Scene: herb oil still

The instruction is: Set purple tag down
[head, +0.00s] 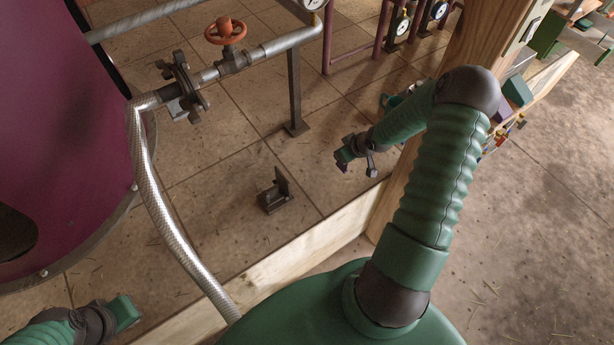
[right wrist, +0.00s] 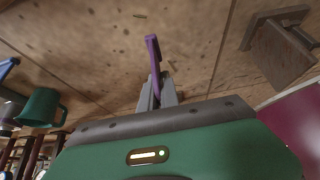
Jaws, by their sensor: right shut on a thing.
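The purple tag (right wrist: 153,48) is a thin, bent strip held in the fingertips of my right gripper (right wrist: 155,88), which is shut on it. In the head view the tag (head: 342,168) is a small purple spot at the end of my right gripper (head: 346,160), over the tiled floor. The tag's lower end is hidden between the fingers. I cannot tell its exact height above the floor. My left gripper (head: 128,312) is at the bottom left of the head view, far from the tag; its fingers cannot be made out.
A dark metal bracket (head: 276,192) stands on the tiles left of my right gripper, and shows in the wrist view (right wrist: 282,50). A green mug (right wrist: 42,107) is on the other side. A wooden beam (head: 290,245) borders the tiles. A hose (head: 165,200) hangs by the purple vessel (head: 55,110).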

